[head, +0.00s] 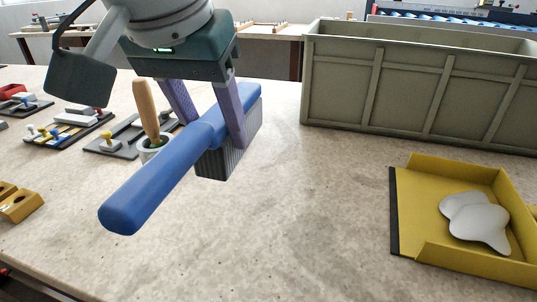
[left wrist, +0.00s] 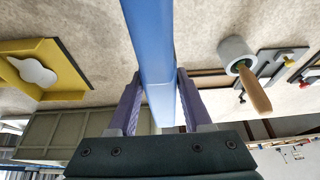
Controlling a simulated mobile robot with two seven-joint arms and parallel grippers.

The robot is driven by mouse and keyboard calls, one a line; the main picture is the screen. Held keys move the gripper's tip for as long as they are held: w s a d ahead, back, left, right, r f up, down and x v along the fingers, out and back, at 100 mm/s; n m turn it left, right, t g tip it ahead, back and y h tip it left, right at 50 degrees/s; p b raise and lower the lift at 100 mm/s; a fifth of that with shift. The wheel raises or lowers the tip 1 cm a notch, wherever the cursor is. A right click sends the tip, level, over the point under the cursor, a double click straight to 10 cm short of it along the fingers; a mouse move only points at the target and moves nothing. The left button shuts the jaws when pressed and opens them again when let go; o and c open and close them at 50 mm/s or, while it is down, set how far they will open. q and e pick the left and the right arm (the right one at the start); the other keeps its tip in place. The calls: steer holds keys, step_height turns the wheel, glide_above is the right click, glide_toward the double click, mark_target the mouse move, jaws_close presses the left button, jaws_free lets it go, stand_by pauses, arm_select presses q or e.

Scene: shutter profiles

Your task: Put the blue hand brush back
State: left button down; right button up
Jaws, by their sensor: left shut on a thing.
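The blue hand brush (head: 165,178) has a long blue handle and a block of grey bristles (head: 230,147) facing down. My left gripper (head: 207,118) is shut on it, with its purple fingers on either side near the bristle end. The brush is held above the table, its handle pointing to the lower left in the head view. In the left wrist view the brush (left wrist: 150,45) runs between the two fingers (left wrist: 158,105). My right gripper is not in view.
A yellow dustpan (head: 425,233) with white pieces (head: 478,222) lies at right. A grey-green bin (head: 400,85) stands behind it. A small pot (head: 150,150) with a wooden-handled tool (head: 146,110) stands behind the brush. Tool trays (head: 70,128) are at left. The front middle of the table is clear.

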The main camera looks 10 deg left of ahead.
mark_target(194, 158)
arm_select(q)
step_height(194, 158, down, 12)
steer(key=shift+b, duration=1)
steer(key=shift+f, duration=0.15)
steer(key=shift+c, duration=1.6)
jaws_free()
steer(key=p+v, duration=0.3)
steer(key=v, duration=0.9)
